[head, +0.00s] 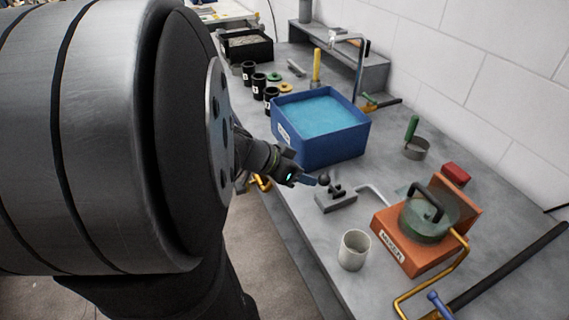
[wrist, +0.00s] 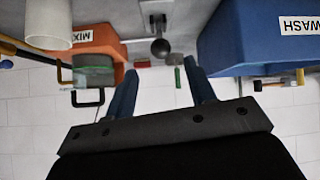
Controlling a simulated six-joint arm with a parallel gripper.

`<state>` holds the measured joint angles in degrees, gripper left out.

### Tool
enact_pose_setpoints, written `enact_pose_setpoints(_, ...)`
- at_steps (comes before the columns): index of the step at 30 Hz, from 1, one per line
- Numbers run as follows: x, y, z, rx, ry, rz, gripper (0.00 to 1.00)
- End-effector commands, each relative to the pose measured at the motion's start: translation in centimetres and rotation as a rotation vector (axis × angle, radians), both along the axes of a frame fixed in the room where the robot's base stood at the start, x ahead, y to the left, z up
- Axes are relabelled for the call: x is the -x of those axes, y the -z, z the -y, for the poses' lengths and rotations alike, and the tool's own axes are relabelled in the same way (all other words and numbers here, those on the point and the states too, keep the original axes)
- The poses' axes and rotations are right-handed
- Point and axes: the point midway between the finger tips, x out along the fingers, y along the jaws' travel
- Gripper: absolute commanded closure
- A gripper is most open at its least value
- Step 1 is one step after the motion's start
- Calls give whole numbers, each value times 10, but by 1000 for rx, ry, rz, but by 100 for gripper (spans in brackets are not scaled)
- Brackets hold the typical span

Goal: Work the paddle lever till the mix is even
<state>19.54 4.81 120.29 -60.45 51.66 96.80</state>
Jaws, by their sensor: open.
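The orange mixer (head: 407,247) stands at the near right of the bench, with a green-grey drum (head: 428,218) topped by a black handle. It also shows inverted in the wrist view (wrist: 92,38). A short lever with a black ball knob (head: 324,178) rises from a small grey base (head: 337,203) left of the mixer. My gripper (head: 308,180) is open, its blue fingers close beside the knob. In the wrist view the knob (wrist: 160,48) appears between and beyond the fingertips of my gripper (wrist: 160,84); contact cannot be told. The mix inside is hidden.
A blue wash tub (head: 313,145) of blue liquid stands behind the lever. A bent yellow rod (head: 432,279) and a long black bar (head: 510,268) lie at right. Black pots (head: 259,87) stand at the back left.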

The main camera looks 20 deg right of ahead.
Motion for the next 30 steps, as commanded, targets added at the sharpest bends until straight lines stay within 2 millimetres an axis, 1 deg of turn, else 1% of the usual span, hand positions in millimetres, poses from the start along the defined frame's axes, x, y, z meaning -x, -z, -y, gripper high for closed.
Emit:
enact_pose_setpoints(1,-1,-8,-8,1,-5,4,50)
enact_pose_setpoints(3,0,-15,-17,0,-4,4,50)
enact_pose_setpoints(6,0,-23,-25,0,-4,2,50)
enact_pose_setpoints(12,2,-30,-33,0,-1,1,50)
enact_pose_setpoints(23,2,-29,-33,-1,0,0,50)
enact_pose_setpoints(26,2,-26,-29,-1,2,-1,50)
enact_pose_setpoints(30,2,-14,-16,-1,3,-4,50)
